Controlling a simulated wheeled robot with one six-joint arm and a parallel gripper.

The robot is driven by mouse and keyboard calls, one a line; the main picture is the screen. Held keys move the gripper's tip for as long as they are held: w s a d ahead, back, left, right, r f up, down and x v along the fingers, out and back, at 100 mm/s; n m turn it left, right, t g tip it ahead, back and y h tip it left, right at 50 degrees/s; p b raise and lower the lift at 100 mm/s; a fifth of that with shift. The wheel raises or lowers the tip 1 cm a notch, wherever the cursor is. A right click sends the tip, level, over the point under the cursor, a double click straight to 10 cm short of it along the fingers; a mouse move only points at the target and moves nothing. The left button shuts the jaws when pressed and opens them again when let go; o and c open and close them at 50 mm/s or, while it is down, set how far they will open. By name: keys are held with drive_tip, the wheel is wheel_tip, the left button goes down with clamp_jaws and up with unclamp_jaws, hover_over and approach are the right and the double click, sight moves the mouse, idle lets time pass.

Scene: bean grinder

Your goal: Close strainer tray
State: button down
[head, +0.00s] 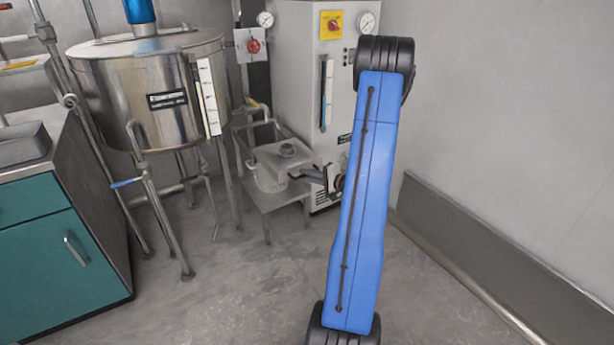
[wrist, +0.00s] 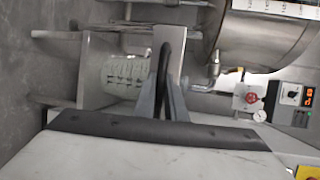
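My gripper (head: 301,173) is at the box's right side, partly hidden by my blue arm link. In the wrist view, my gripper's grey fingers (wrist: 164,82) reach to a flat light plate edge, with a dark curved piece between them. Whether they touch or grip it is unclear.
A large steel tank (head: 150,95) on pipe legs stands left of the box. The grey machine (head: 295,75) with gauges is behind. A teal cabinet (head: 55,255) is at the left, a wall ledge (head: 470,270) at the right. The floor in front is clear.

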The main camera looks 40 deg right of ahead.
drive_tip(key=shift+w, duration=0.1)
drive_tip(key=w+d, duration=0.1)
drive_tip(key=w, duration=0.5)
drive_tip(key=w+d, duration=0.2)
drive_tip(key=w, duration=0.4)
drive_tip(key=w+d, duration=0.1)
drive_tip(key=w, duration=0.6)
drive_tip(key=shift+w+d, duration=0.1)
drive_tip(key=shift+d, duration=0.25)
drive_tip(key=shift+w+d, duration=0.1)
drive_tip(key=shift+w, duration=0.15)
drive_tip(key=c, duration=2.1)
unclamp_jaws()
drive_tip(key=v, duration=1.7)
drive_tip(key=shift+s, duration=0.25)
